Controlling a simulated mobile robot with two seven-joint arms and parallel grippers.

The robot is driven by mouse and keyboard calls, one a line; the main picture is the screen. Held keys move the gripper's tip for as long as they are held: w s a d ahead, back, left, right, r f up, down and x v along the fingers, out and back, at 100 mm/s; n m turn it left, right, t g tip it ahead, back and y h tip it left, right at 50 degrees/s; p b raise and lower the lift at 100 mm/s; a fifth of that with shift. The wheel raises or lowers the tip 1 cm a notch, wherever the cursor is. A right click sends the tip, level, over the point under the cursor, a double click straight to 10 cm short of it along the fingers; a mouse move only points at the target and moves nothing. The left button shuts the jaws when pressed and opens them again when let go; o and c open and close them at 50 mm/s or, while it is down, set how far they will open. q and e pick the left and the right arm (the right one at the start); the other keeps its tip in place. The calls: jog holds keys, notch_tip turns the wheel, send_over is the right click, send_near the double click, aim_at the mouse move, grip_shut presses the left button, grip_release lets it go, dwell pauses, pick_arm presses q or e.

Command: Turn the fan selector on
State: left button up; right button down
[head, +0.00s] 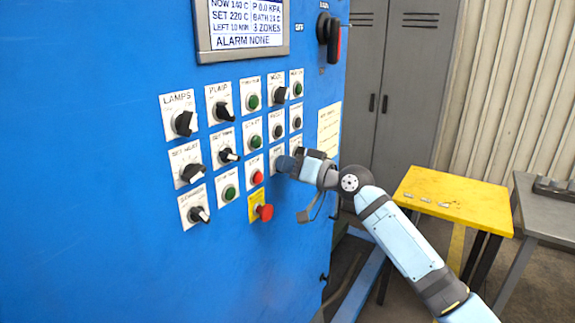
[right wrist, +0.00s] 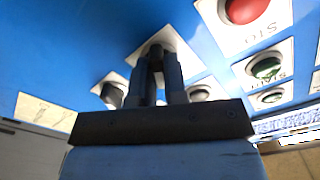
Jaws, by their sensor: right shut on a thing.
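The fan selector is a dark knob on a small white plate (head: 277,153), in the lower right part of the blue panel's control rows; its label is too small to read surely. My right gripper (head: 283,164) reaches it from the right and covers the knob in the head view. In the right wrist view, the two dark fingers of my right gripper (right wrist: 158,68) are shut on the dark selector knob (right wrist: 156,47), in front of its white plate. Which way the knob points cannot be told. My left gripper is not in view.
The blue panel (head: 110,240) carries several close-set knobs and buttons. A red stop button (head: 258,177) and a red mushroom button (head: 265,212) sit left of the gripper. A yellow table (head: 455,195) and grey lockers (head: 390,75) stand to the right.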

jog(key=c, duration=1.2)
grip_release()
jog(key=shift+o, duration=0.2)
jog(key=b+v, duration=0.2)
jog(key=v, duration=1.1)
jog(key=shift+s+d, duration=0.25)
jog(key=shift+d, duration=0.1)
